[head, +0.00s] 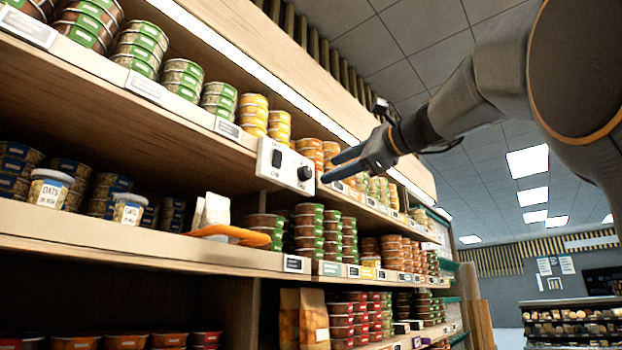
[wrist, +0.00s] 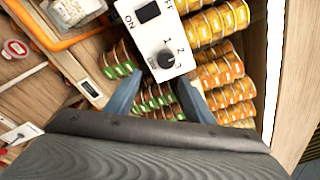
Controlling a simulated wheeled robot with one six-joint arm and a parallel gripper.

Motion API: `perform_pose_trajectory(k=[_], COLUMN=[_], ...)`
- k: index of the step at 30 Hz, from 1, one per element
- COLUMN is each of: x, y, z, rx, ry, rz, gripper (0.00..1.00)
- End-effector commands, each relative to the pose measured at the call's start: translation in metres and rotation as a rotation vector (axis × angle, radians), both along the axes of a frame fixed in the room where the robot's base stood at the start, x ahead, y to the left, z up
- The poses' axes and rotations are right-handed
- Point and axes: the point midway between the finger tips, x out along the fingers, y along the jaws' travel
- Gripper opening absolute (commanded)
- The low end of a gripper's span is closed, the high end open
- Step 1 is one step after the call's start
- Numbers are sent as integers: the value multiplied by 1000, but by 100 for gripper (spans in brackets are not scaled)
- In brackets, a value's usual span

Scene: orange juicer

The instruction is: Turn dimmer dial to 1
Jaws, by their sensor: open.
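The dimmer dial (head: 305,174) is a round black knob on a white control panel (head: 291,190) fixed to the shelf edge. A black rocker switch (head: 277,158) sits to its left on the same panel. In the wrist view, the dial (wrist: 166,59) has printed marks, with 1 and 2 readable beside it. I cannot tell exactly which mark the knob points to. My gripper (head: 330,168) is open, with blue fingers just right of the panel. In the wrist view, my gripper (wrist: 158,92) has its fingertips apart, just below the dial and not around it.
Stacked cans (head: 254,112) line the upper shelf behind the panel, and more cans (head: 308,225) stand on the shelf below. An orange tray (head: 228,235) juts over the lower shelf's edge. Open aisle lies to the right.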

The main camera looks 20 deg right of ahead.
Motion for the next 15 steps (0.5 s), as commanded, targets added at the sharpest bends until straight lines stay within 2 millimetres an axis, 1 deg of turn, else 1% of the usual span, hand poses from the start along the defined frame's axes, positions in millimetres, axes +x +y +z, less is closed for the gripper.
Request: perform_pose_trajectory(k=[1,2,5,15], x=[-4,-5,0,44], y=[1,3,7,32], z=[9,12,17,16], rx=[10,17,23,21], ry=[-10,-13,-16,-15], rz=[4,7,12,11], gripper=[48,48,48,48])
